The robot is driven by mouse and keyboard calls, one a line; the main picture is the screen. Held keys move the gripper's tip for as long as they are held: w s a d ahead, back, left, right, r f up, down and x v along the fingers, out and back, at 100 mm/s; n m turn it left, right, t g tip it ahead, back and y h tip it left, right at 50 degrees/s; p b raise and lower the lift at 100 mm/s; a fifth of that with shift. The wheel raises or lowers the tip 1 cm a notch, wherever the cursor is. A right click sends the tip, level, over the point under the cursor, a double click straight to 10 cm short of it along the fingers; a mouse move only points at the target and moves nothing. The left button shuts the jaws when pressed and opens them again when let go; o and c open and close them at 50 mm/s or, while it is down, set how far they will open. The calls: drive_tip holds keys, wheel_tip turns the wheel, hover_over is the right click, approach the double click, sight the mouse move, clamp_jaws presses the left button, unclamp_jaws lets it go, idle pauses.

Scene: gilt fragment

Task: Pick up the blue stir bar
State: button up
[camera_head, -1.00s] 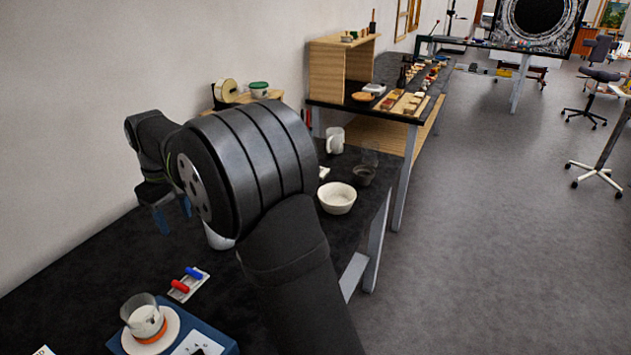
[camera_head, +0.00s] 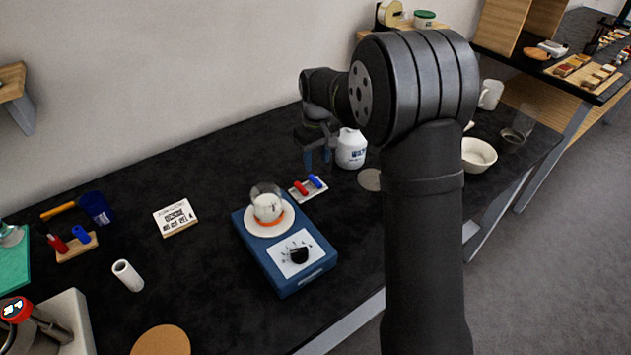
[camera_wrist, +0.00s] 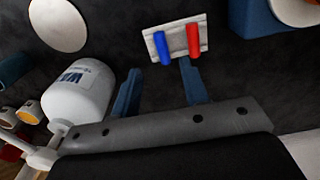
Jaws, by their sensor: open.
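The blue stir bar (camera_head: 315,181) lies beside a red stir bar (camera_head: 300,187) on a small white tray (camera_head: 322,191), behind the blue stirrer plate. In the wrist view the blue bar (camera_wrist: 161,48) is left of the red bar (camera_wrist: 193,40), across the pale tray (camera_wrist: 177,29). My gripper (camera_head: 318,161) hangs just behind the tray, its blue fingers pointing down. In the wrist view my gripper (camera_wrist: 160,70) is open and empty, and the blue bar shows beyond and between the fingertips. The bar is not touched, as far as I can see.
A white bottle (camera_head: 351,150) stands close to the right of my gripper. The blue stirrer (camera_head: 283,270) with a glass beaker (camera_head: 267,205) stands in front of the tray. A white bowl (camera_head: 479,155) is further right.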

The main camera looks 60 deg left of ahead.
sight(316, 180)
drive_tip(key=shift+s+f, duration=0.15)
drive_tip(key=shift+f, duration=3.25)
clamp_jaws()
